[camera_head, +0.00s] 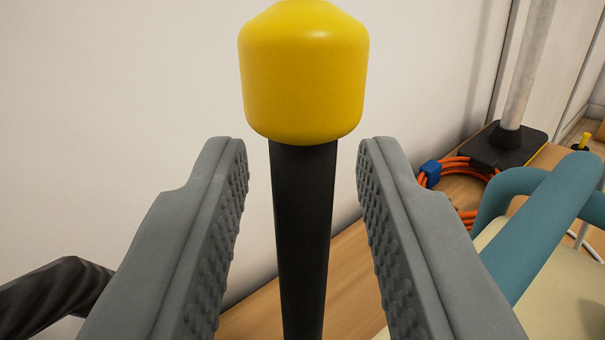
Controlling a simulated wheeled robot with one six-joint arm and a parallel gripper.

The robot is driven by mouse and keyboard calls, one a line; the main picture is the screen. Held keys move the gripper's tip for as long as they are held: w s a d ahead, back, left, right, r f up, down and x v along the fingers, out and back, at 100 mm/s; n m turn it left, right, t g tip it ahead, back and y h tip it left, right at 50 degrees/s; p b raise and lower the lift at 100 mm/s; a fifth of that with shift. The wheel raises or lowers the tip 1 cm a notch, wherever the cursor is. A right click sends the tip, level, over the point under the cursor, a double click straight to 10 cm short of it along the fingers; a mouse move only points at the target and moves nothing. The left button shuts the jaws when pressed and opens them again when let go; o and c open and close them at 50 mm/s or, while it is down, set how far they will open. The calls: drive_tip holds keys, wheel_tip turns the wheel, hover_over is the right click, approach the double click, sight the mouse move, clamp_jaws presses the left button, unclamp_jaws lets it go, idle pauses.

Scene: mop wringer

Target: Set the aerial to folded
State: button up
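A black upright rod (302,220) with a large yellow cap (304,75) stands in the middle of the view. It looks like the aerial; its base is hidden below the bottom of the frame. My gripper (303,160) is open, with one grey ribbed finger on each side of the rod just below the cap. A gap shows between each finger and the rod.
Teal tubing (545,235) on a cream body stands at the right. Behind it are a coiled orange cable (455,166) with a blue clip and a grey pole (527,65) on a dark base. A dark, curved thing (55,290) shows at lower left. A pale wall stands behind.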

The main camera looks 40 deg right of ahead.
clamp_jaws()
drive_tip(key=s+d+f+m+g+y, duration=0.1)
drive_tip(key=s+d+f+m+y, duration=0.1)
drive_tip(key=d, duration=0.4)
drive_tip(key=shift+d+f+m+y, duration=0.2)
drive_tip(key=shift+f+m+y, duration=0.55)
drive_tip(key=shift+m, duration=0.55)
drive_tip(key=shift+s, duration=0.1)
